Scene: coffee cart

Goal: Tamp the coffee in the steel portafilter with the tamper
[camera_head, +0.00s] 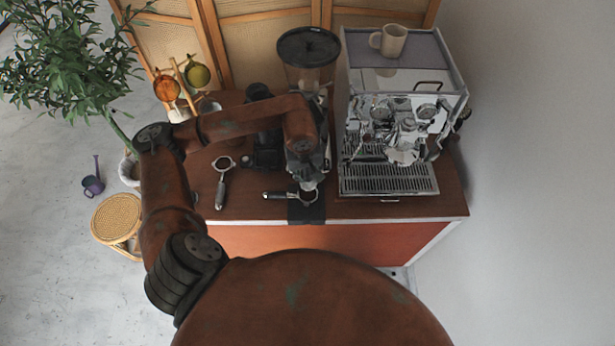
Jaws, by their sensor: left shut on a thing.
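My left gripper (307,177) reaches in from the left and points down at the front of the cart. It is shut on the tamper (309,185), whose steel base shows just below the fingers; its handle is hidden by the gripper. Right below is the steel portafilter (279,195), lying on a black mat (306,213) with its handle to the left. The tamper is over the portafilter's basket. From above I cannot tell whether it touches the coffee, which is hidden. My right gripper is out of view.
A second portafilter (221,187) lies to the left on the wooden counter. The grinder (309,47) stands behind my gripper. The espresso machine (392,150) stands to the right with a mug (389,40) on top. The counter's front left is mostly clear.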

